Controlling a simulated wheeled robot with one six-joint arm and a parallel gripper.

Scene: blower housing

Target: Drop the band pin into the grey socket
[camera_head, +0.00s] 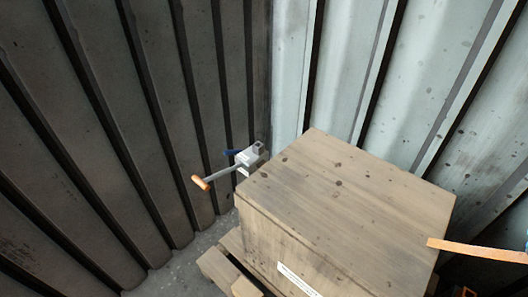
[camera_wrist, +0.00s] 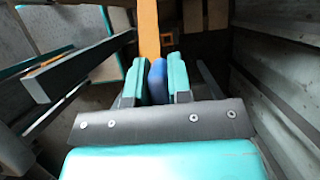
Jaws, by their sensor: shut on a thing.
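My gripper (camera_wrist: 158,82) shows in the wrist view with its two teal finger pads close together. It is shut on a blue rounded piece (camera_wrist: 156,81), which may be the band pin. Only part of this piece shows between the pads, and no band can be made out on it. I cannot make out my gripper in the head view. No grey socket can be told for sure in either view.
In the head view a wooden crate (camera_head: 345,195) stands in a corner of corrugated walls. Beside it is a grey fitting (camera_head: 247,157) with a blue part and an orange-ended handle (camera_head: 201,183). An orange strip (camera_head: 478,250) crosses the right. The wrist view shows an orange upright (camera_wrist: 149,28).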

